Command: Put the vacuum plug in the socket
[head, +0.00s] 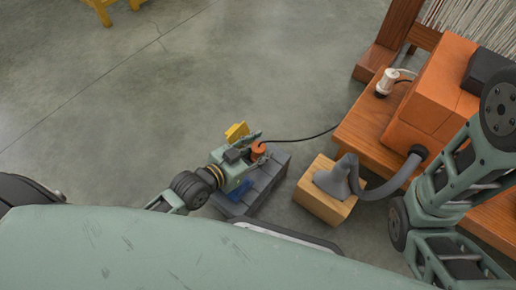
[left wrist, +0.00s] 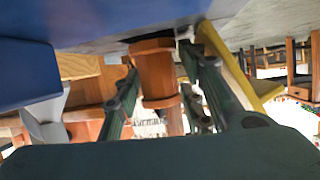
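The orange plug (head: 258,149) is at the far edge of a grey block-like unit (head: 268,182), and a thin black cable runs from it to the right. My left gripper (head: 254,150) is at the plug, with a finger on either side. No socket opening shows. My right arm shows at the right, but its gripper is out of view.
An orange box-shaped machine (head: 430,90) stands on a wooden bench (head: 362,135) with a white item (head: 387,82). A grey hose (head: 385,190) leads to a nozzle on a wooden block (head: 320,204). Yellow (head: 237,131) and blue (head: 240,209) pieces flank the gripper.

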